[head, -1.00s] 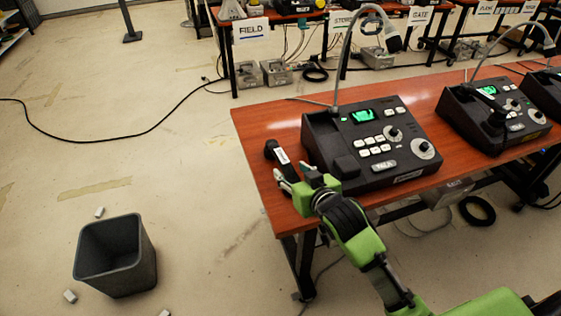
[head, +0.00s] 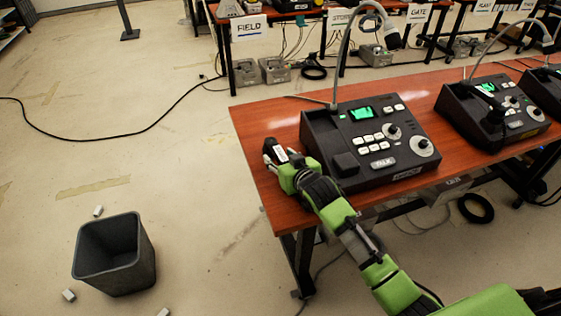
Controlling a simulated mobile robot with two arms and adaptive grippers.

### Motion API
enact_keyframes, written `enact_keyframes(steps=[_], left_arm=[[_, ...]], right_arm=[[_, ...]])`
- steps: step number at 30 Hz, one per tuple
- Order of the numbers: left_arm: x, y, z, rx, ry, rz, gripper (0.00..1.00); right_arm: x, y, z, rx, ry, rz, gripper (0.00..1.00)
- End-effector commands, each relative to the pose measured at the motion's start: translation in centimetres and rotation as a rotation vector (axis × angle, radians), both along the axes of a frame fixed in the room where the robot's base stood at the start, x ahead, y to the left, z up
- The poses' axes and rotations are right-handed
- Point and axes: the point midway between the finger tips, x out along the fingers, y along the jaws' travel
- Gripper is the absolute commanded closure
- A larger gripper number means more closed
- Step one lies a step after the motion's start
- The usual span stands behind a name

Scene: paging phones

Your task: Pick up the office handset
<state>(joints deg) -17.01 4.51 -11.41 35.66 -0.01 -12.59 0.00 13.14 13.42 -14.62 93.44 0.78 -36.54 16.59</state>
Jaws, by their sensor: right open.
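The office handset (head: 274,148) is black with a white label and lies on the red-brown table (head: 262,128), left of the nearest paging console (head: 352,160). Its lower part is hidden by my gripper. My right gripper (head: 275,158) is open, with its pale fingertips at the handset's lower part, seemingly one to each side of it. I cannot tell whether the fingers touch it. My left gripper is not in view.
Close to the right of my gripper stands the console with its gooseneck microphone (head: 342,50). More consoles (head: 492,108) stand farther right. A grey bin (head: 115,262) and small white blocks are on the floor at left. The table's left edge is near the handset.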

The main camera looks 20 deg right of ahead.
Motion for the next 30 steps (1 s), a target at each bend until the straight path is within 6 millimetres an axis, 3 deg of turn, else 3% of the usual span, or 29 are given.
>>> enact_keyframes(steps=[4,9,22,30], left_arm=[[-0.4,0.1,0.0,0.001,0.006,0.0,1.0],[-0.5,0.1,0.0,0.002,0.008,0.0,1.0],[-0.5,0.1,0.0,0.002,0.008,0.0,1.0],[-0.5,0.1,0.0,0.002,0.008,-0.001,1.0]], right_arm=[[0.0,0.0,0.0,0.0,0.0,0.0,0.56],[0.0,0.0,0.0,0.0,0.0,0.0,1.0],[0.0,0.0,0.7,0.0,-0.005,0.0,1.0],[-0.6,-0.1,4.1,-0.001,-0.006,0.001,1.0]])
